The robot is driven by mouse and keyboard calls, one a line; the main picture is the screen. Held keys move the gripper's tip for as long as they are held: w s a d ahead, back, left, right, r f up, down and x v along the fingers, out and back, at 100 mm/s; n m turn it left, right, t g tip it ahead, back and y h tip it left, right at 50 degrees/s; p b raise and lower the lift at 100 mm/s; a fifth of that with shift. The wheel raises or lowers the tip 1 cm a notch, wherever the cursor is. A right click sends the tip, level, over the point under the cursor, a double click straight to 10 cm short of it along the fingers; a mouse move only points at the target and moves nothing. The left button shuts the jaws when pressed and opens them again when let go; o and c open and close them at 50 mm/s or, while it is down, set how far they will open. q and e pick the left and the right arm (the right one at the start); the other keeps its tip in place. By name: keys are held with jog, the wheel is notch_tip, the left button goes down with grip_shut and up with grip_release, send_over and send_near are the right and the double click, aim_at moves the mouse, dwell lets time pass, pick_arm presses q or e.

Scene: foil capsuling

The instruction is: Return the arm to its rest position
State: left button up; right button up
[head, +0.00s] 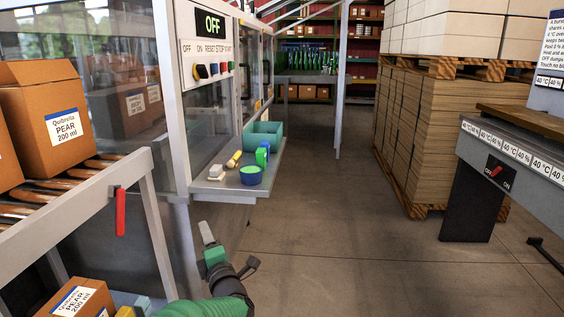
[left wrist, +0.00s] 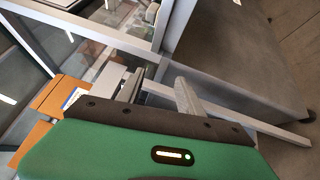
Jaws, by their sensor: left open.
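My left gripper (head: 210,240) is at the lower middle of the head view, on a green arm that comes in from the bottom. It is in front of and below the small grey shelf (head: 236,185), apart from it. In the left wrist view the two fingers of my left gripper (left wrist: 158,90) stand apart with nothing between them. Behind them are the grey frame and the floor. My right gripper is not in view.
A panel reads OFF (head: 209,24). Pear boxes (head: 62,120) stand on a roller conveyor at left. Stacked pallets (head: 430,130) stand at right. The floor (head: 340,250) between is clear.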

pick_arm(q)
jog(key=s+d+f+m+g+h, duration=0.25)
jog(key=s+f+m+h, duration=0.25)
jog(key=s+f+m, duration=0.25)
jog(key=s+d+f+m+g+h, duration=0.2)
jog(key=s+f+m+g+h, duration=0.2)
jog(key=s+f+m, duration=0.4)
jog(key=s+a+f+m+g, duration=0.1)
jog(key=s+f+m+g, duration=0.15)
jog(key=s, duration=0.45)
jog(key=s+f+m+g, duration=0.2)
jog(key=s+m+g, duration=0.15)
jog(key=s, duration=0.35)
jog(key=s+a+f+m+g, duration=0.15)
jog(key=s+m, duration=0.25)
jog(key=s, duration=0.4)
jog(key=w+p+v, duration=0.3)
jog(key=p+v, duration=0.9)
jog(key=w+r+p+v, duration=0.1)
jog(key=w+p+v, duration=0.1)
jog(key=p+v, duration=1)
jog(key=w+r+p+v, duration=0.1)
jog(key=w+p+v, duration=0.2)
jog(key=p+v, duration=0.9)
jog(key=shift+w+d+p, duration=0.2)
jog(key=shift+w+p, duration=0.45)
jog(key=shift+p, duration=0.6)
jog(key=shift+r+n, duration=0.1)
jog(key=shift+n, duration=0.15)
